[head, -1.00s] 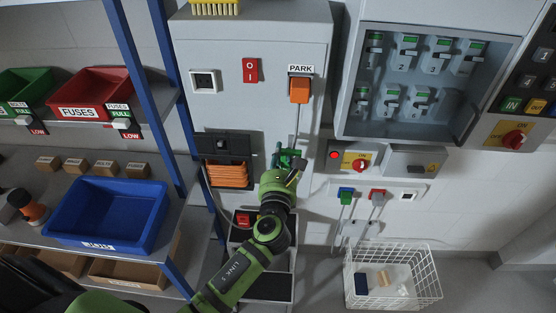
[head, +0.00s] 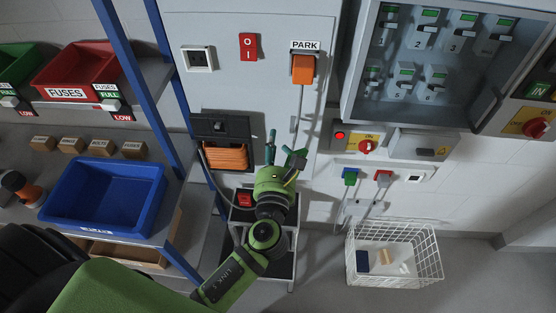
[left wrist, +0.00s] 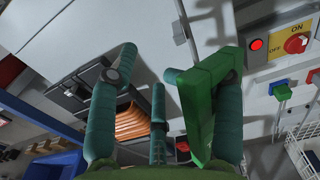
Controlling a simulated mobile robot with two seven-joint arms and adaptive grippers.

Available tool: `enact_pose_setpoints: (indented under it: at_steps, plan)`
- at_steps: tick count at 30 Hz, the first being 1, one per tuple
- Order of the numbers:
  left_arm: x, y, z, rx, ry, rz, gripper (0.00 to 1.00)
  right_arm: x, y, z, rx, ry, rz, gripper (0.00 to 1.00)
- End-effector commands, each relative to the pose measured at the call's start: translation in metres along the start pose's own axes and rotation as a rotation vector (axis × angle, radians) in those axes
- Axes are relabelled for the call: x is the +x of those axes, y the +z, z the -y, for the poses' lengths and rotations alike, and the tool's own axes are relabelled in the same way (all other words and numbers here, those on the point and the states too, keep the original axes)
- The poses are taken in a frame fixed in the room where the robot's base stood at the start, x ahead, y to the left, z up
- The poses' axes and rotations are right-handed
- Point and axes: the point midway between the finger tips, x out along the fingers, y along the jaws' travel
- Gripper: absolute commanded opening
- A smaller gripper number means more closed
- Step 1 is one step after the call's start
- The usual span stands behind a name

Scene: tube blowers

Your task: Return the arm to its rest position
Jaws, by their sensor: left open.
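My left gripper (head: 285,152) is open in the head view, in front of the grey cabinet (head: 230,100), to the right of the orange coil box and below the PARK socket. In the left wrist view its fingers (left wrist: 160,85) stand apart, with a green flat piece (left wrist: 207,95) along the right finger. I cannot tell whether that piece belongs to the gripper. My left arm (head: 235,278) reaches up from the lower left. My right gripper is not in view.
An orange plug (head: 303,69) with a hanging cord is at PARK. The coil box (head: 222,140) is close on the left. Blue shelf posts (head: 125,50) and a blue bin (head: 105,195) stand left. A white wire basket (head: 395,255) is on the floor right.

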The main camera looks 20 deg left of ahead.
Motion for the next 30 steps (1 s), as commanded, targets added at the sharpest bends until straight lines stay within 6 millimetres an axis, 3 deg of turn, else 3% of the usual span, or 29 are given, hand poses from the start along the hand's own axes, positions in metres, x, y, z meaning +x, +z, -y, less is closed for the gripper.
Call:
enact_pose_setpoints:
  at_steps: [3, 10, 19, 28, 29, 30]
  plan:
    - [-0.026, 0.004, 0.0, -0.002, -0.003, 0.006, 0.56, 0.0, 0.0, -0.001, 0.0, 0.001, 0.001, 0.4]
    - [-0.053, 0.009, 0.001, -0.004, -0.004, 0.019, 0.56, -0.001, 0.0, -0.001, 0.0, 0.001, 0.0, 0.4]
    - [-0.057, 0.019, 0.001, -0.005, -0.005, 0.023, 0.56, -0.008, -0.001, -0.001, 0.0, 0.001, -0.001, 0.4]
    - [-0.056, 0.07, 0.001, -0.005, -0.005, 0.023, 0.56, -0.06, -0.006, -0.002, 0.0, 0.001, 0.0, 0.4]
    - [-0.056, 0.071, -0.001, -0.023, 0.002, 0.016, 0.56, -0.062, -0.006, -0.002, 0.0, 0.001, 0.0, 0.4]
    - [-0.056, 0.053, -0.017, -0.158, 0.05, -0.032, 0.56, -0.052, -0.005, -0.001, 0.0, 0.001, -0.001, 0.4]
